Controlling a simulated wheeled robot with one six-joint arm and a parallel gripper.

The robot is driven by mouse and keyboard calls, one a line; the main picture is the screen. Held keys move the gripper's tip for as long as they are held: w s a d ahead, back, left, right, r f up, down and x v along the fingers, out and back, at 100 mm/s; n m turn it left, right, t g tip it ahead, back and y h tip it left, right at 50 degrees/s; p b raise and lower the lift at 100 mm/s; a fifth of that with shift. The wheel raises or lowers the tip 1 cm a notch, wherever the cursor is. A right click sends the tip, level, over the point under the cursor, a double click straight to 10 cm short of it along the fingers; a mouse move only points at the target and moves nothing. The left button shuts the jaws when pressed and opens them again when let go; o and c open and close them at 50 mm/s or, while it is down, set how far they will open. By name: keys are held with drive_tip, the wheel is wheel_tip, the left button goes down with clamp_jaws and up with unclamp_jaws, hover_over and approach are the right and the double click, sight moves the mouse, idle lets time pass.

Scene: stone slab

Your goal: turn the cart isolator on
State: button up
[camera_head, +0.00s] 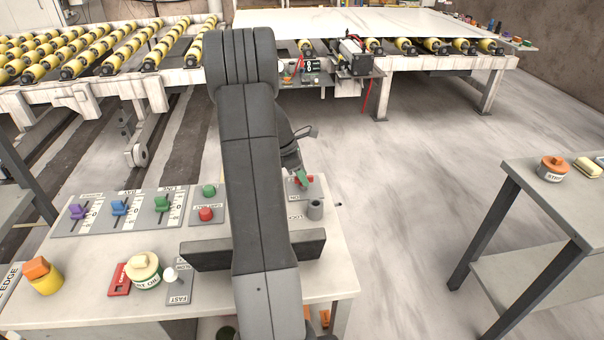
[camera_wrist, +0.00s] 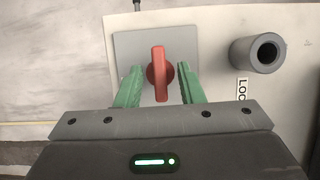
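A red rotary handle (camera_wrist: 160,72) sits on a grey plate (camera_wrist: 124,46) in the wrist view, likely the cart isolator. Its bar stands upright in that view. In the head view, only a bit of the red handle (camera_head: 310,180) shows at the plate, beside my arm. My gripper (camera_wrist: 159,88) has its green fingers apart, one on each side of the handle's bar. A gap shows on both sides, so the fingers do not appear to touch the bar. My gripper (camera_head: 302,178) is mostly hidden by my arm in the head view.
A grey hollow cylinder (camera_wrist: 257,53) stands right of the plate, with a partly hidden label. A second table (camera_head: 540,200) stands right.

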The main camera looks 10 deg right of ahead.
clamp_jaws()
drive_tip(key=shift+m, duration=0.4)
drive_tip(key=m+g+p, duration=0.1)
drive_tip(key=m, duration=0.2)
drive_tip(key=shift+w+r+m+g, duration=0.1)
drive_tip(key=shift+w+m+g, duration=0.05)
drive_tip(key=shift+m+g, duration=0.2)
drive_tip(key=m, duration=0.2)
drive_tip(key=m+g+y+p, duration=0.1)
drive_tip(key=m, duration=0.1)
drive_tip(key=shift+w+d+m+g, duration=0.1)
drive_tip(key=shift+d+m+g, duration=0.05)
drive_tip(key=shift+m+g, duration=0.1)
drive_tip(key=m+y, duration=0.1)
drive_tip(key=m, duration=0.3)
drive_tip(key=shift+w+d+m+g+y+p, duration=0.1)
drive_tip(key=shift+m+g+y+p, duration=0.2)
drive_tip(key=shift+g+y, duration=0.1)
drive_tip(key=shift+d+m+y, duration=0.1)
drive_tip(key=shift+m+y, duration=0.7)
drive_tip(key=shift+m, duration=1.4)
